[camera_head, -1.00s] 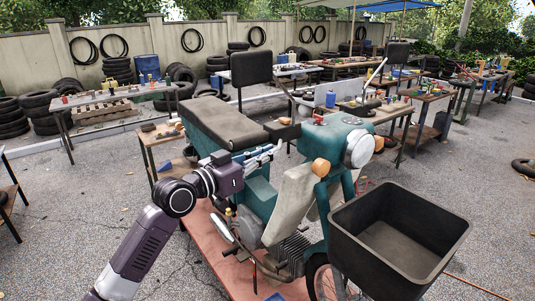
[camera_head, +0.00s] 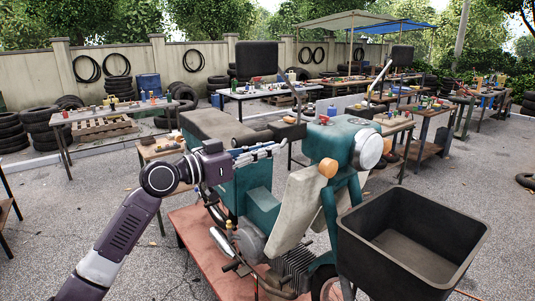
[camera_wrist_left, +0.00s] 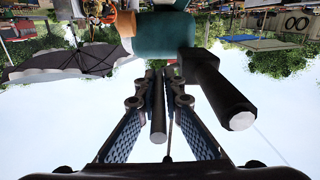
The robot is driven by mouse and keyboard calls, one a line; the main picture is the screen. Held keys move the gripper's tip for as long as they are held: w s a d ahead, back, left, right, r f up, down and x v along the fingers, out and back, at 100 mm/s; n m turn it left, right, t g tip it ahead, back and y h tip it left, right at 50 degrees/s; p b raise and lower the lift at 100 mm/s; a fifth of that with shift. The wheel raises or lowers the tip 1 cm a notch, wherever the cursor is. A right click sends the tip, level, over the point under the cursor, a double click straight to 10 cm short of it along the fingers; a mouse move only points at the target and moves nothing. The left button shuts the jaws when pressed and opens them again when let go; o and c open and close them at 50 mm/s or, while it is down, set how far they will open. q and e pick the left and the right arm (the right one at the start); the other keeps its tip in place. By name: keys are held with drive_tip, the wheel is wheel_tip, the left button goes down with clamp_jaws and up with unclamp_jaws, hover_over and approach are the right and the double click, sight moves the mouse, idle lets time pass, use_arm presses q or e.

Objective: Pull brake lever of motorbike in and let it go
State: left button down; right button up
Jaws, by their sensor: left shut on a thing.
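The teal motorbike (camera_head: 262,205) stands in front of me, with its black handlebar grip (camera_head: 288,130) pointing toward my left arm. The grip also shows as a thick black cylinder in the left wrist view (camera_wrist_left: 215,90). My left gripper (camera_head: 283,148) is at the handlebar, just below the grip. In the left wrist view its fingers (camera_wrist_left: 165,76) are shut around the brake lever (camera_wrist_left: 158,118), a thin grey rod beside the grip. In the head view the fingers hide the lever. My right gripper is not in view.
A black open basket (camera_head: 410,240) is on the bike's front right, by the orange turn signal (camera_head: 327,168) and headlight (camera_head: 368,150). The bike stands on a reddish platform (camera_head: 190,228). Tables with tools and stacked tires (camera_head: 42,125) stand behind.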

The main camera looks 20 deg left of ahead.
use_arm(q)
drive_tip(key=c, duration=2)
unclamp_jaws()
drive_tip(key=shift+c, duration=0.2)
drive_tip(key=shift+s+a, duration=0.1)
drive_tip(key=shift+s+a+f, duration=0.1)
drive_tip(key=shift+s+a, duration=0.1)
drive_tip(key=v, duration=1.1)
drive_tip(key=shift+s+a, duration=0.1)
